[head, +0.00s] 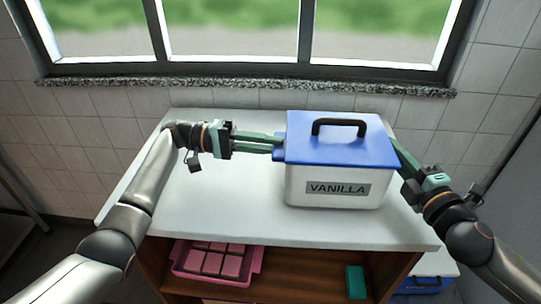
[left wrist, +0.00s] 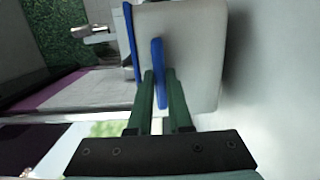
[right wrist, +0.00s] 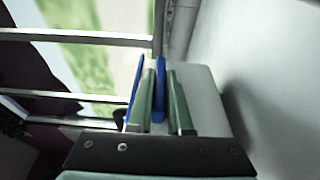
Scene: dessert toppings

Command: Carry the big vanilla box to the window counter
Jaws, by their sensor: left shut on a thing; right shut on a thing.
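The big vanilla box (head: 331,188) is white with a blue lid, a black top handle and a VANILLA label. It is upright over the right part of the white window counter (head: 230,205); I cannot tell for certain whether its base touches the top. My left gripper (head: 278,145) is shut on the blue side grip (left wrist: 158,75) at the box's left side. My right gripper (head: 398,152) is at the right side, and the right wrist view shows its fingers (right wrist: 160,95) shut around the blue grip (right wrist: 159,85) there.
The window with a granite sill (head: 240,86) is behind the counter. The counter's left part is clear. On the shelf below are a pink tray (head: 180,268) of pink-topped blocks and a teal item (head: 356,282). Another blue-and-white box (head: 425,283) stands low at the right.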

